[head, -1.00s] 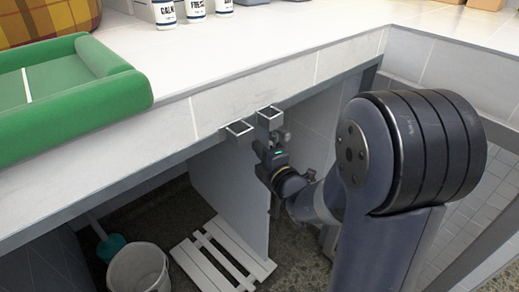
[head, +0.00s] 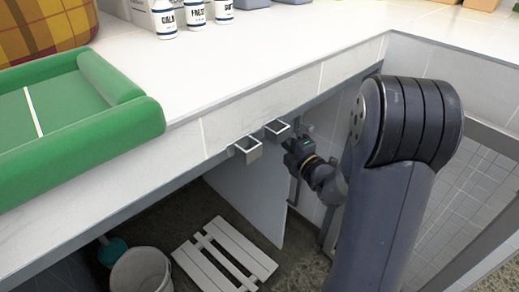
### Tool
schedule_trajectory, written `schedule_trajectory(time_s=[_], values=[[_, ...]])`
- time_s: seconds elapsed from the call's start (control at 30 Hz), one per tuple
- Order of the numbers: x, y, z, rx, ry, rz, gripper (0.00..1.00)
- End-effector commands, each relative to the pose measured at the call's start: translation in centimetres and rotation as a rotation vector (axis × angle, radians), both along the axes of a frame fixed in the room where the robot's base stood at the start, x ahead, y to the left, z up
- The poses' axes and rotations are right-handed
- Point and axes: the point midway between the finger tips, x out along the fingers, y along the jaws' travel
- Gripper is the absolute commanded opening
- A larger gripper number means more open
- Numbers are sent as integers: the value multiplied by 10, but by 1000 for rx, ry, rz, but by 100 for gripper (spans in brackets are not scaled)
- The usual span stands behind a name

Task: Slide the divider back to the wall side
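The divider (head: 248,200) is an upright pale grey panel under the counter. Its upper part is hidden by the counter edge. My gripper (head: 290,146) is at the counter's underside, by the divider's near right edge. A thin vertical bar (head: 297,190) shows just below it. The fingers are small and partly hidden, so I cannot tell whether they are shut on the divider. The side wall (head: 340,125) lies to the right, partly behind my arm.
Two square metal brackets (head: 246,150) stick out from the counter edge (head: 120,215). A white slatted board (head: 225,255) and a bucket (head: 140,270) are on the floor. A green-rimmed tray (head: 80,125) sits on the counter. Floor right of the board is bare.

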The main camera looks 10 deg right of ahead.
Motion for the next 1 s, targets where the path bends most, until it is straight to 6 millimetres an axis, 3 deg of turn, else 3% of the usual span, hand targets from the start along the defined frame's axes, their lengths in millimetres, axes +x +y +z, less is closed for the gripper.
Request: schedule_trajectory(time_s=[0.2,0.63,0.77,1.0], values=[[12,-18,0,-1,1,2,0],[12,-22,0,0,0,-6,0],[0,-27,1,0,2,-9,0],[-47,-42,1,0,3,-5,0]])
